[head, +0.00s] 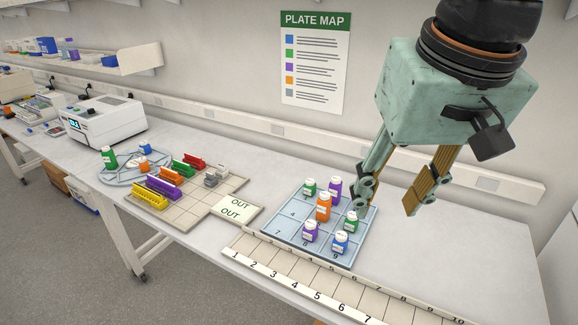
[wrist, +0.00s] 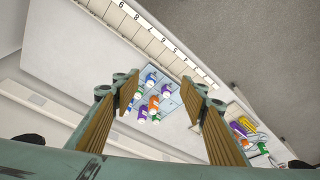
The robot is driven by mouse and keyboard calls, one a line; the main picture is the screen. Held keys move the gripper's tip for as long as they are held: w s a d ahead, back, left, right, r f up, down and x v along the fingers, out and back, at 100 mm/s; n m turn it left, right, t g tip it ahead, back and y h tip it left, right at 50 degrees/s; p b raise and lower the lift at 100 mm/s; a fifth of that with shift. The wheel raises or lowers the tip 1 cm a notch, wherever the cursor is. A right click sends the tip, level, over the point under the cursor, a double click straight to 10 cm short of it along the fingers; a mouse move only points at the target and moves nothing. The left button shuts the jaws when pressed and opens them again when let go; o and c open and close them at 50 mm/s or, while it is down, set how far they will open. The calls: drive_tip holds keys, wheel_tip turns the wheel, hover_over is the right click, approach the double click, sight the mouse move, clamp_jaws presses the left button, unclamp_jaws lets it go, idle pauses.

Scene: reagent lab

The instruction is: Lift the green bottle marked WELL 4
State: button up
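My gripper (head: 388,203) is open and empty, above the table at the right of the blue grid tray (head: 275,227). Its left finger overlaps the tray's back right corner in the head view. Two green bottles with white caps stand upright on the tray: one at the back left (head: 310,188), one at the right (head: 352,223). A third green bottle (head: 109,158) stands on the round grey rack at the left. I cannot read WELL 4 on any label. In the wrist view the tray's bottles lie between my open fingers (wrist: 160,92), well beyond them.
A numbered strip (head: 300,280) runs along the front. Coloured racks stand on the beige tiles (head: 185,215). The table at right is clear.

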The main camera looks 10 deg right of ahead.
drive_tip(key=w+r+m+p, duration=0.1)
drive_tip(key=w+m+p, duration=0.1)
drive_tip(key=w, duration=1.5)
drive_tip(key=m+g+h+p, duration=0.1)
drive_tip(key=m+g+p, duration=0.1)
drive_tip(key=m+p, duration=0.4)
hover_over(310, 181)
drive_tip(key=s+a+p, duration=0.1)
wheel_tip(310, 181, down, 26)
drive_tip(key=n, duration=0.1)
drive_tip(key=shift+s+a+r, duration=0.1)
drive_tip(key=shift+s, duration=0.05)
drive_tip(key=shift+w+d+f, duration=0.15)
drive_tip(key=shift+f, duration=1.25)
drive_tip(key=shift+w+d+f, duration=0.1)
drive_tip(key=shift+w+f, duration=0.1)
drive_tip(key=shift+f, duration=1.25)
drive_tip(key=shift+w+d+f, duration=0.15)
drive_tip(key=shift+f, duration=1.25)
drive_tip(key=shift+w+d+f+p, duration=0.15)
drive_tip(key=shift+f+p, duration=0.15)
drive_tip(key=shift+f, duration=1)
drive_tip(key=shift+w+d+f+p, duration=0.1)
drive_tip(key=shift+f+p, duration=0.15)
drive_tip(key=shift+f, duration=1)
